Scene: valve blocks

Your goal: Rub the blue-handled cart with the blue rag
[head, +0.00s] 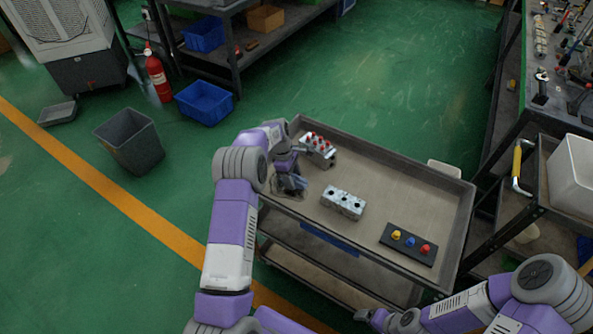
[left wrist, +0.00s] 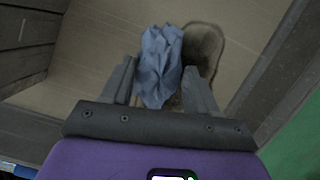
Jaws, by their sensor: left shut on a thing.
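The cart (head: 405,195) with a grey tray top and lower shelves stands in the middle of the head view. A blue strip (head: 330,239) shows on its near side. My left gripper (head: 291,184) is over the left end of the top tray, shut on the crumpled blue rag. In the left wrist view the rag (left wrist: 160,65) sits between the fingers, beside a dark brownish stain (left wrist: 206,45) on the tray. Whether the rag touches the tray is hard to tell. My right gripper (head: 365,316) is low at the bottom edge, its fingers unclear.
On the tray are a block with red-topped valves (head: 318,148), a silver block with holes (head: 343,202) and a dark board with coloured knobs (head: 409,243). Another cart with a yellow handle (head: 517,165) stands at right. A grey bin (head: 130,141) stands at left.

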